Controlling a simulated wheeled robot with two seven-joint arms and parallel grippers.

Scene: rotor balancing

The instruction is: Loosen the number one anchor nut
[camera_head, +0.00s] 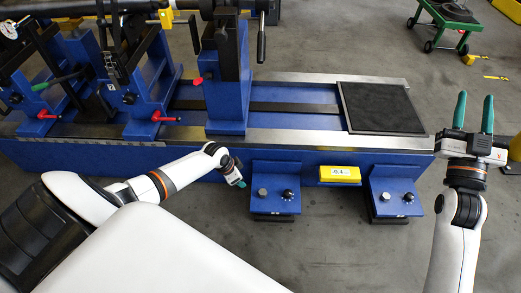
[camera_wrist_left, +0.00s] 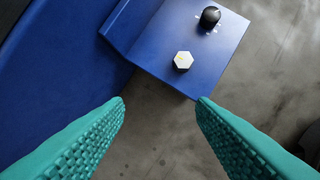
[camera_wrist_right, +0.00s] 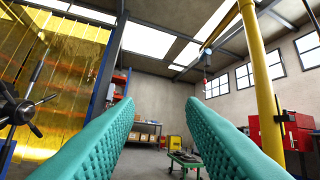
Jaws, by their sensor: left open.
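A pale hex nut (camera_wrist_left: 183,60) sits on a blue bracket (camera_wrist_left: 160,35) beside a black pointer knob (camera_wrist_left: 210,16). In the head view this looks like the left bracket (camera_head: 270,210), with its nut (camera_head: 262,193) and knob (camera_head: 287,195). I cannot read which number the nut has. My right gripper (camera_head: 474,102) is raised at the right, open and empty.
A second bracket (camera_head: 394,208) also carries a nut and a knob. A yellow display (camera_head: 339,174) sits between the brackets. The blue machine bed (camera_head: 170,160) with upright supports runs behind them. A dark mat (camera_head: 382,106) lies on its right end. Bare floor lies in front.

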